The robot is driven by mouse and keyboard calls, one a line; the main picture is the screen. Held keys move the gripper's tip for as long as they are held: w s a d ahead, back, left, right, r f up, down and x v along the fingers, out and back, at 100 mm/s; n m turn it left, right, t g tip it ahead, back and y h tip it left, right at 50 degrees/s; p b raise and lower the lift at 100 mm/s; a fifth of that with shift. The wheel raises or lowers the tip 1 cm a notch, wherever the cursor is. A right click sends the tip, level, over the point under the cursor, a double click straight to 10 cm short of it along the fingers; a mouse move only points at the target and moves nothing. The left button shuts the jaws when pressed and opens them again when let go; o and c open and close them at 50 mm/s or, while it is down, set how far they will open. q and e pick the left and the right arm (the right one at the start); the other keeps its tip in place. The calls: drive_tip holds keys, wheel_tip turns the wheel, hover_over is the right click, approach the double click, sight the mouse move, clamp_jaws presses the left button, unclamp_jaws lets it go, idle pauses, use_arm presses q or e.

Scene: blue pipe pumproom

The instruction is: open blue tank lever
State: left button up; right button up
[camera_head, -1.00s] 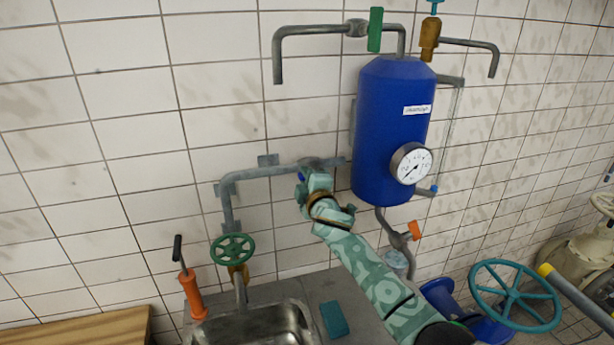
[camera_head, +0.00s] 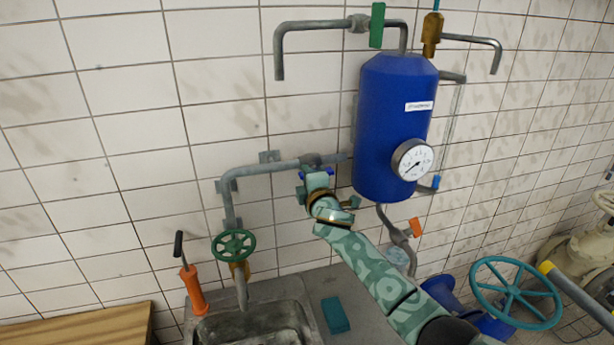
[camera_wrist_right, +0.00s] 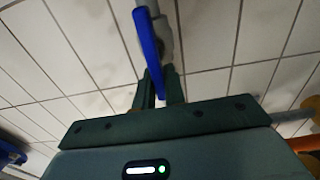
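The blue tank (camera_head: 385,125) hangs on the tiled wall with a white label and a round gauge. A grey pipe (camera_head: 260,170) runs into its left side. My right gripper (camera_head: 316,172) is at the valve on this pipe, left of the tank. In the right wrist view, a long blue lever (camera_wrist_right: 150,45) reaches down from the pipe to my right gripper's dark green fingers (camera_wrist_right: 161,88). Its lower end lies between them; I cannot tell whether they press on it. In the head view the lever is mostly hidden behind the gripper. My left gripper is out of view.
A green lever (camera_head: 377,25) sits on the upper pipe and an orange one (camera_head: 416,227) below the tank. A green handwheel (camera_head: 234,245) stands over the sink (camera_head: 255,325). A large teal wheel (camera_head: 515,292) is at the lower right. An orange hand pump (camera_head: 192,290) stands left.

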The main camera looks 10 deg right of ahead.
drive_tip(key=o, duration=0.3)
drive_tip(key=shift+f, duration=0.1)
drive_tip(key=shift+o, duration=0.2)
drive_tip(key=s, duration=1.6)
drive_tip(key=shift+d+p, duration=0.25)
drive_tip(key=shift+p, duration=0.15)
drive_tip(key=shift+s, duration=0.15)
